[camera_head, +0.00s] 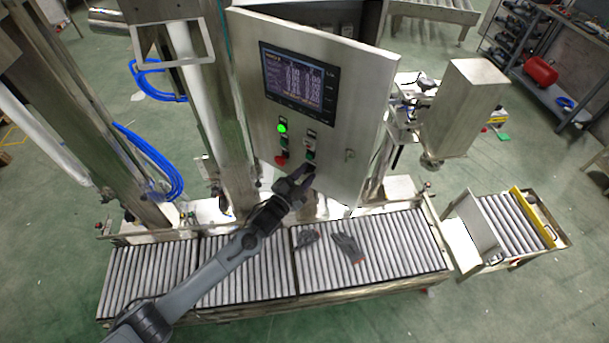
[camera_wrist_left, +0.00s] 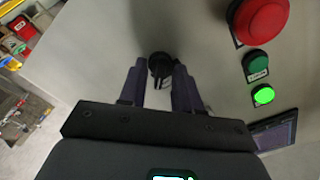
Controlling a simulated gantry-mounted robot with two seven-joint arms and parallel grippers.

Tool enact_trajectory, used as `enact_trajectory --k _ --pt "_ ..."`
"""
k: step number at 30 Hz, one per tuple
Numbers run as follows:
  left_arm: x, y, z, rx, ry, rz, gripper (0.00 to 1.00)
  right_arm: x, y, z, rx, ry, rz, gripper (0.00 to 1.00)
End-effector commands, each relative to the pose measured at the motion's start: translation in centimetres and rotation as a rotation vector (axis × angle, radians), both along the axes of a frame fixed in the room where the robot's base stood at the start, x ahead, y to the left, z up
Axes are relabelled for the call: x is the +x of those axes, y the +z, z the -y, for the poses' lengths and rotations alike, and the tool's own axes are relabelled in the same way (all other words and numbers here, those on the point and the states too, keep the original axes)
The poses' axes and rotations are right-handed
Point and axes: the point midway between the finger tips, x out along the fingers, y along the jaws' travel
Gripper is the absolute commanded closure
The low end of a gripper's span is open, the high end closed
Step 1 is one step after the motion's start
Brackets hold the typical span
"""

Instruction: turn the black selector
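The black selector (camera_wrist_left: 160,66) is a small round knob on the grey panel of the control cabinet (camera_head: 335,183). In the left wrist view it shows between the two fingertips of my left gripper (camera_wrist_left: 160,72), one on each side. The fingers are apart; whether they touch the knob is unclear. In the head view my left gripper (camera_head: 300,178) is at the lower part of the panel and covers the selector's surroundings. My right gripper is not in view.
A red button (camera_wrist_left: 262,18), a green button (camera_wrist_left: 256,65) and a lit green button (camera_wrist_left: 264,95) sit beside the gripper. A screen (camera_head: 299,82) is higher on the panel. A roller conveyor (camera_head: 390,245) with gloves (camera_head: 347,247) lies below.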

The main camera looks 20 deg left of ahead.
Motion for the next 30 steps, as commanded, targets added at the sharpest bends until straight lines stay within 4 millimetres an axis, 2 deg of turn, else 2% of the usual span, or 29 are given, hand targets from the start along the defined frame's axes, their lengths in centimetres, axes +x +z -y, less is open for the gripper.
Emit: enact_trajectory --k 9,14,30 --pt "-0.1 0.0 0.0 -0.001 0.001 -0.001 0.65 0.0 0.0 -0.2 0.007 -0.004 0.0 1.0" --pt "-1.0 -0.1 -0.3 -0.001 0.0 -0.002 0.65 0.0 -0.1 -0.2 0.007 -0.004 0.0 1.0" --pt "-8.9 -0.2 -2.4 0.0 0.0 -0.001 0.65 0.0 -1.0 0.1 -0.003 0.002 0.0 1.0"
